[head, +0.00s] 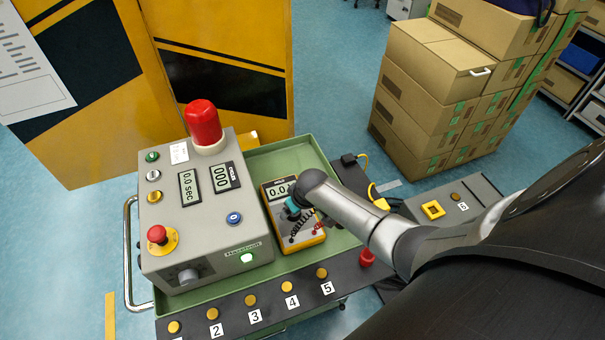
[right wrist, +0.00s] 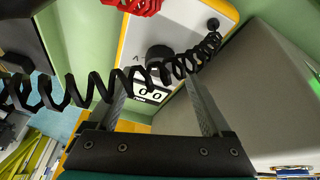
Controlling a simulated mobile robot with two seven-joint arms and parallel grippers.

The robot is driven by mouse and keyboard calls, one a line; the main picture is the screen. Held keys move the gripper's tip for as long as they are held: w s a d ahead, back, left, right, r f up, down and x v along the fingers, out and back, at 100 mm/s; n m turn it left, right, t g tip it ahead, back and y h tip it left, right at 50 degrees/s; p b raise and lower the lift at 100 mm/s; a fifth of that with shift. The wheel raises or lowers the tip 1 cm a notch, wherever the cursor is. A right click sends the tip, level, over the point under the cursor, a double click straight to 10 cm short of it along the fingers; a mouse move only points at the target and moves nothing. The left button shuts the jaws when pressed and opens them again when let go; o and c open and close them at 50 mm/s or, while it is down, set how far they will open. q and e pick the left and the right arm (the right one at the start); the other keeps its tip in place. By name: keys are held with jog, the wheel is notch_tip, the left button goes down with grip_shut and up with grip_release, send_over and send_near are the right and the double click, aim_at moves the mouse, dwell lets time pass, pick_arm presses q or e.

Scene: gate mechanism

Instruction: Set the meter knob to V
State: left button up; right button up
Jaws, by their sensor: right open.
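The yellow meter (head: 309,239) lies in the green tray in the head view, its display (head: 281,190) reading about 0.0. In the right wrist view its white face (right wrist: 193,17) fills the upper middle, with the black knob (right wrist: 159,56) and part of the display (right wrist: 150,93). A mark like "A" shows beside the knob; its setting is not legible. My right gripper (head: 299,213) is over the meter and hides the knob in the head view. Its fingers (right wrist: 155,80) are open, pointing toward the knob, with nothing seen held. My left gripper is not in view.
A black coiled cable (right wrist: 85,92) crosses in front of my right fingers; a red one (right wrist: 140,5) is above. The grey control box (head: 207,250) with a red lamp (head: 202,122) stands close left of the meter. A row of numbered buttons (head: 287,286) runs along the front.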

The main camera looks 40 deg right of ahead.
jog(key=p+v, duration=0.3)
jog(key=v, duration=0.9)
jog(key=shift+p, duration=0.35)
jog(key=shift+r, duration=0.1)
